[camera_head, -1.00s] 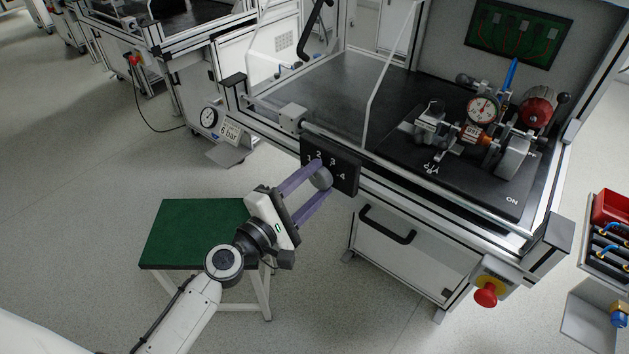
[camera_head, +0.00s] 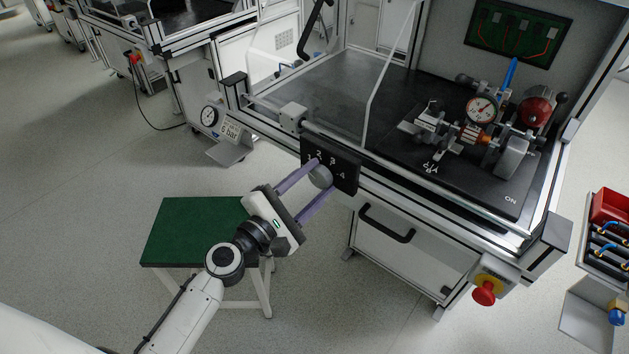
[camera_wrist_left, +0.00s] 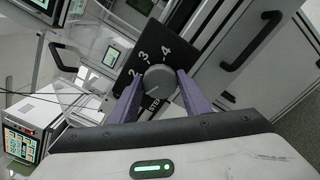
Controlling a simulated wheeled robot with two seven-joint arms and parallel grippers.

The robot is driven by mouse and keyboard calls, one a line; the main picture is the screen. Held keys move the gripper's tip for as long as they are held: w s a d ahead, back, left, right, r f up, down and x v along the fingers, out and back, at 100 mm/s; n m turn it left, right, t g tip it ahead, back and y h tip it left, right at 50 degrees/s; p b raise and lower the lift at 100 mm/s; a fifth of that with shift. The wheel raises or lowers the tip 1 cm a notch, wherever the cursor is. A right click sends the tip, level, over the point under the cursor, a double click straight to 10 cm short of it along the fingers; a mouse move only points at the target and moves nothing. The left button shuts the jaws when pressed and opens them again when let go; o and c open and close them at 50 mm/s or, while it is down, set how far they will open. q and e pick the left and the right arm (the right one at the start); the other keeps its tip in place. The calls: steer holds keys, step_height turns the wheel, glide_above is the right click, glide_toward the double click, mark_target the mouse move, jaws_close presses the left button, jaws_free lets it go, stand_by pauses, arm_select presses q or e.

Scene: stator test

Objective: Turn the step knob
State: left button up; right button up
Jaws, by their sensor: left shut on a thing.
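The step knob (camera_head: 321,176) is a round grey dial on a black plate (camera_head: 346,170) with white numbers, fixed to the front of the test bench. My left gripper (camera_head: 317,178) is shut on the knob, with one purple finger on each side of it. The left wrist view also shows the knob (camera_wrist_left: 159,80) between the two finger tips, with the numbers 2, 3 and 4 on the plate beside it. The number 1 cannot be read clearly now. My right gripper is not in view.
A green-topped stool (camera_head: 190,230) stands below my left arm. A black drawer handle (camera_head: 387,223) and a red emergency button (camera_head: 484,293) are on the bench front. The bench top (camera_head: 345,85) carries a gauge fixture (camera_head: 482,108) at right.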

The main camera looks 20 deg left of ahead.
arm_select(q)
steer(key=o, duration=1)
steer(key=shift+o, duration=0.2)
steer(key=shift+s, duration=0.1)
steer(key=b+v, duration=0.2)
steer(key=v, duration=0.8)
steer(key=shift+b, duration=0.35)
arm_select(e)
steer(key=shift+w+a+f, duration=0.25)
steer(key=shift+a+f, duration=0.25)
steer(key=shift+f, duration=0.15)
arm_select(q)
steer(key=shift+a, duration=0.1)
